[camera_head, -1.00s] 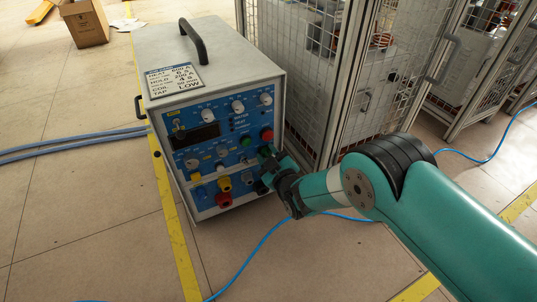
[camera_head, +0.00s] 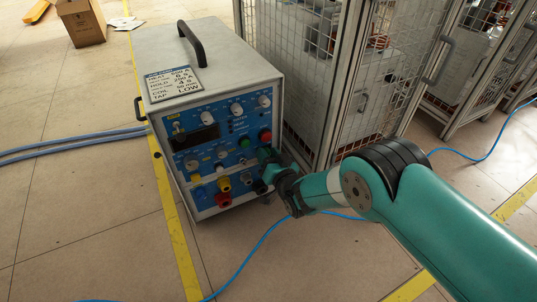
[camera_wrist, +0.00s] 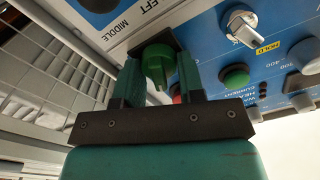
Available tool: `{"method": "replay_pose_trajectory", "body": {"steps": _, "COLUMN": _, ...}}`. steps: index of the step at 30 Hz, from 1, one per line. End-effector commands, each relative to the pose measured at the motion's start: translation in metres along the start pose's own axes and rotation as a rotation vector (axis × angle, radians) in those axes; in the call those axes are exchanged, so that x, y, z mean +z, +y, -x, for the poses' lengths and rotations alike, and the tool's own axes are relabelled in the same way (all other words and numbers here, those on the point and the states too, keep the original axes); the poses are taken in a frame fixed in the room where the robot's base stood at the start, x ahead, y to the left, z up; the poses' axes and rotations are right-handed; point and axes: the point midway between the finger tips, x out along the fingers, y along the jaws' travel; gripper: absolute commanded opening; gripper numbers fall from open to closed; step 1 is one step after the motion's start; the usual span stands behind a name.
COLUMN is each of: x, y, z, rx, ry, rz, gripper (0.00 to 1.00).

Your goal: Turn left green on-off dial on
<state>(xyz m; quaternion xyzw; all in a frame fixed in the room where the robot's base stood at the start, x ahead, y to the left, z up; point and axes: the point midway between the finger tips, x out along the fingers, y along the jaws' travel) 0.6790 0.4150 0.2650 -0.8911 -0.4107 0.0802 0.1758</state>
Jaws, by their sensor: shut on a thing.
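The green dial (camera_wrist: 157,62) sits on a dark square plate on the panel in the wrist view, beside the printed words "LEFT" and "MIDDLE". My gripper (camera_wrist: 160,74) has one finger on each side of it and is shut on it. In the head view my gripper (camera_head: 268,158) is at the right edge of the blue front panel (camera_head: 212,160) of the grey heater cabinet (camera_head: 265,87), and it hides the dial there.
A green button (camera_head: 245,143) and a red button (camera_head: 265,136) lie just above my gripper. A silver dial (camera_wrist: 242,24) is near it in the wrist view. A mesh cage (camera_head: 345,80) stands close on the right. A blue cable (camera_head: 245,262) crosses the floor.

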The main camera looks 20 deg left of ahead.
Motion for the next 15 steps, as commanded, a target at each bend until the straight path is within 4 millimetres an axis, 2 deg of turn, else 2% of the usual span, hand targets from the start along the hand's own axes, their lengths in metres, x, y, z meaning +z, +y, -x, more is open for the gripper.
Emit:
{"method": "replay_pose_trajectory", "body": {"steps": 6, "x": 0.0031, "y": 0.0000, "z": 0.0011, "rx": 0.000, "ry": -0.007, "rz": -0.180, "gripper": 0.12}}
{"method": "replay_pose_trajectory", "body": {"steps": 15, "x": 0.0039, "y": 0.0003, "z": 0.0011, "rx": 0.000, "ry": -0.008, "rz": -0.347, "gripper": 0.12}}
